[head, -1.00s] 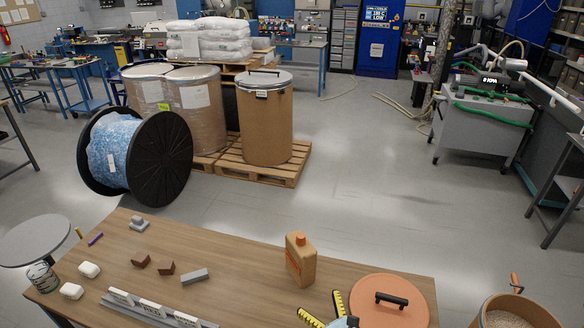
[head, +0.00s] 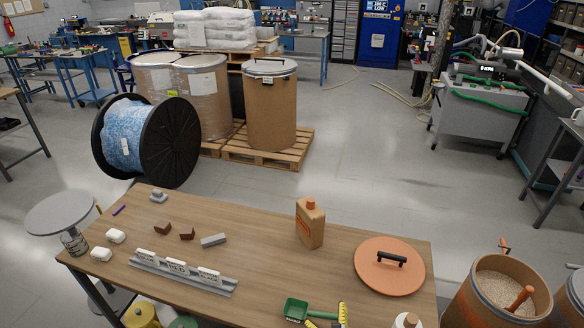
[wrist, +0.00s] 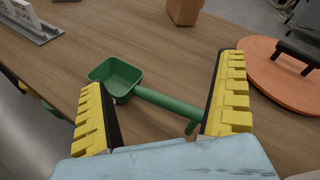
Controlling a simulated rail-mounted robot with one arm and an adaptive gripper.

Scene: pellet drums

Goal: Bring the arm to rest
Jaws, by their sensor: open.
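My gripper (head: 325,314) is at the bottom of the head view, over the near part of the wooden table (head: 340,265). In the wrist view my gripper (wrist: 165,75) has its two yellow ridged fingers wide apart, with nothing clamped between them. A green scoop (head: 297,308) is beside the fingers in the head view. In the wrist view the green scoop (wrist: 121,78) appears beyond and between the fingers, its handle running toward the right finger. Whether that finger touches the handle I cannot tell.
An orange lid (head: 390,268) with a black handle lies on the table at right. A brown bottle (head: 310,224) stands behind the scoop, and a grey rack (head: 185,276) with white labels lies left. A pellet drum (head: 458,300) stands right of the table. The central floor is clear.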

